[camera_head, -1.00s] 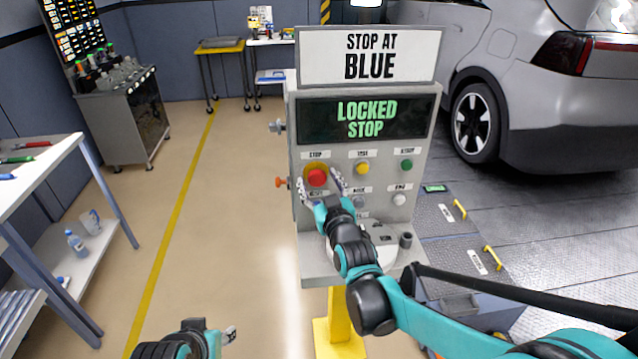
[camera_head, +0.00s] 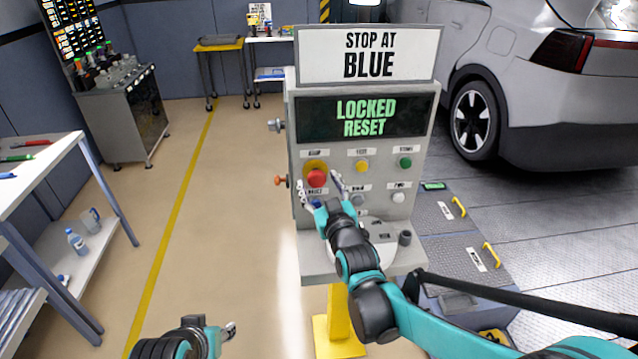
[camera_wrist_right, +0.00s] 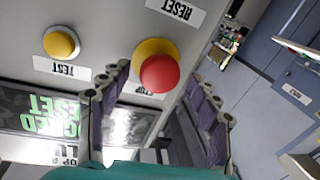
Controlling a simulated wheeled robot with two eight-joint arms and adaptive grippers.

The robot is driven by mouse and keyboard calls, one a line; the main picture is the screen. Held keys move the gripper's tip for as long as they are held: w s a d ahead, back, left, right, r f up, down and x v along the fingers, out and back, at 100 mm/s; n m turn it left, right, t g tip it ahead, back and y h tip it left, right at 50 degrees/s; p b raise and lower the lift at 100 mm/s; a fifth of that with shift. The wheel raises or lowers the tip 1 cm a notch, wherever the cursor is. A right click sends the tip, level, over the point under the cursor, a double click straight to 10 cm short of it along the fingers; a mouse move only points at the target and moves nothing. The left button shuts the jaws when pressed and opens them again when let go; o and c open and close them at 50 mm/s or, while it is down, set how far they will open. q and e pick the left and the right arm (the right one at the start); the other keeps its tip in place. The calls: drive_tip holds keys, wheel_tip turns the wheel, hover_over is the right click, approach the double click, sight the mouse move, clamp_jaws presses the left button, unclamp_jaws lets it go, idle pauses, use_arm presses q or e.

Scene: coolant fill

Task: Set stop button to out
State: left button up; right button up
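The red stop button (camera_head: 316,178) with its yellow base sits on the left of the grey control panel (camera_head: 382,152). In the right wrist view the red button (camera_wrist_right: 160,74) stands out from its yellow collar. The screen (camera_head: 360,118) reads "LOCKED RESET". My right gripper (camera_head: 320,187) is open just in front of and below the button. In the right wrist view its fingers (camera_wrist_right: 168,95) are spread, with the button beyond and between them; I see no clear contact. My left gripper (camera_head: 230,329) is low at the bottom left, and its finger opening is unclear.
A yellow button (camera_head: 362,166), a green button (camera_head: 405,163) and a white button (camera_head: 398,197) are on the same panel. An orange knob (camera_head: 280,181) sticks out from the panel's left side. The floor left of the panel is clear. A car (camera_head: 560,90) stands at right.

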drive_tip(key=s+d, duration=0.2)
drive_tip(key=s, duration=0.9)
drive_tip(key=shift+s+d, duration=0.2)
drive_tip(key=shift+s, duration=0.2)
drive_tip(key=shift+f, duration=0.1)
drive_tip(key=s+d+f+m+g+h, duration=0.1)
drive_tip(key=s+d+f+m+g, duration=0.1)
drive_tip(key=s+d+f+g, duration=0.3)
drive_tip(key=s+d+f+m+g+h, duration=0.2)
drive_tip(key=s+d+f+g, duration=0.2)
drive_tip(key=s+f, duration=0.4)
drive_tip(key=s+g, duration=0.1)
drive_tip(key=s, duration=0.2)
drive_tip(key=shift+s+d+f+g, duration=0.25)
drive_tip(key=shift+d+f+g, duration=0.05)
drive_tip(key=shift+d+f, duration=0.1)
drive_tip(key=shift+a, duration=0.1)
idle(2.4)
